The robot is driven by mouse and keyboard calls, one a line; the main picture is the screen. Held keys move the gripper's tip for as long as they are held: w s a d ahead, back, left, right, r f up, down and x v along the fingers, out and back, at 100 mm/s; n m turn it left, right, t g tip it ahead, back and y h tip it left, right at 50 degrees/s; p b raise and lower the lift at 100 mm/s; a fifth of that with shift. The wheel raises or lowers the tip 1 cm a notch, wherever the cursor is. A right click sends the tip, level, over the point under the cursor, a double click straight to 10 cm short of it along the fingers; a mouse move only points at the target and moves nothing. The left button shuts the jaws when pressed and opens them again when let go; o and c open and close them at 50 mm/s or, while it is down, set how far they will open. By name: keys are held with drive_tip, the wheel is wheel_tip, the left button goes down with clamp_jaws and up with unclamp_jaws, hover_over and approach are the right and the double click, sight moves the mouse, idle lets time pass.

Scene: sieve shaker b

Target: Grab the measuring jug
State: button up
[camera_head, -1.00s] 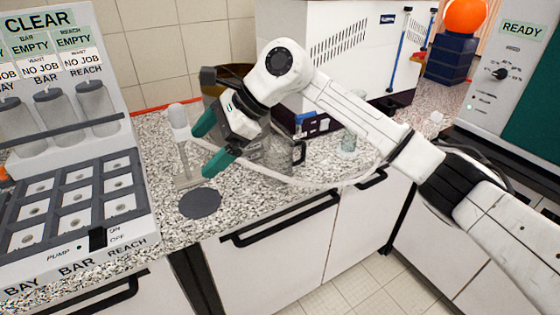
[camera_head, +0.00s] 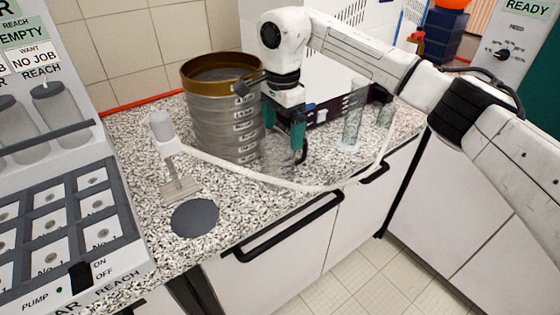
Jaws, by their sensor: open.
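The measuring jug (camera_head: 276,156) is a clear, hard-to-see vessel with a dark handle (camera_head: 303,152). It stands on the speckled worktop, just right of the sieve stack's foot. My gripper (camera_head: 284,134) points down over the jug, its green fingers apart. The nearer finger is at the jug's right side, near the handle. The other finger is partly hidden behind the gripper, against the sieve stack in the picture. The gripper hides the jug's upper part. I cannot tell whether the fingers touch it.
A tall sieve stack (camera_head: 222,125) with a brass top ring stands close left of the gripper. Clear cylinders (camera_head: 352,125) stand to the right. A white hose (camera_head: 300,187) crosses the worktop in front. A pale stand (camera_head: 168,150) and a grey disc (camera_head: 195,218) are at left.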

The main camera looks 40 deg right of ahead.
sight(282, 151)
drive_tip(key=shift+w+f+p, duration=0.1)
drive_tip(key=shift+f+p, duration=0.6)
drive_tip(key=shift+f, duration=3)
drive_tip(key=c, duration=0.8)
